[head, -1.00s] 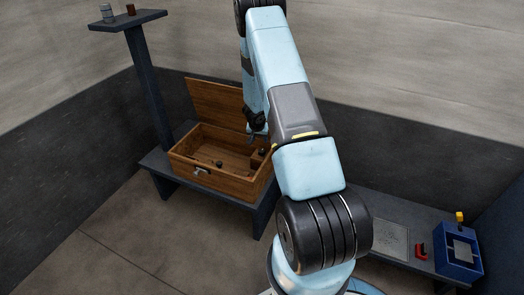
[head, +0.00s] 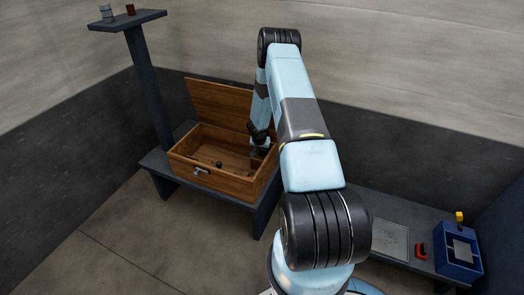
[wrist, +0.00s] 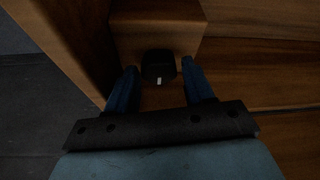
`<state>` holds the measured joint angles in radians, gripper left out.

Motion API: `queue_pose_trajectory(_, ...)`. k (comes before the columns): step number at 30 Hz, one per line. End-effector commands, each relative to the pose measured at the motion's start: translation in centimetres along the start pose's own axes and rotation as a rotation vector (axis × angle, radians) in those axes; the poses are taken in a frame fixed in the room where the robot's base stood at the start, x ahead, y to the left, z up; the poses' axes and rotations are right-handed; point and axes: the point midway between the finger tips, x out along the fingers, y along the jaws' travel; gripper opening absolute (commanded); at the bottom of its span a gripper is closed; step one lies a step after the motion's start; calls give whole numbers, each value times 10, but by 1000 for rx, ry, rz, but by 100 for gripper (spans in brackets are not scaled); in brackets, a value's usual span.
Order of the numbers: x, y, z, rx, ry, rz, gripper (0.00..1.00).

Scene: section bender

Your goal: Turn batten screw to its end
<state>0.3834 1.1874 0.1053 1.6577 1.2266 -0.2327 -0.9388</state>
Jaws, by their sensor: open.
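A black knob with a small white mark (wrist: 158,66), which I take to be the batten screw, sits at a wooden block (wrist: 152,25) inside the box. In the wrist view my gripper (wrist: 159,71) is open, one finger on each side of the knob; I cannot tell whether either touches it. In the head view my gripper (head: 260,146) reaches into the right part of the open wooden box (head: 215,183) and hides this knob. A second dark knob (head: 218,164) shows on the box floor, left of my gripper.
The box's lid (head: 218,108) stands open behind it. The box rests on a dark bench (head: 158,165). A post shelf (head: 128,21) with small items rises at left. At right are a grey plate (head: 391,238), a red handle (head: 421,251) and a blue bin (head: 457,268).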

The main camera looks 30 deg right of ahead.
Motion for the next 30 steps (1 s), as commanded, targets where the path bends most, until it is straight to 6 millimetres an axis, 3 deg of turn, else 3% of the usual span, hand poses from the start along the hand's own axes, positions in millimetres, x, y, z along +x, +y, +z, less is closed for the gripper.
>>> queue_pose_trajectory(10,3,0,0,0,0,0,53)
queue_pose_trajectory(23,2,-1,0,-1,0,-1,11)
queue_pose_trajectory(30,3,1,-1,17,1,6,11)
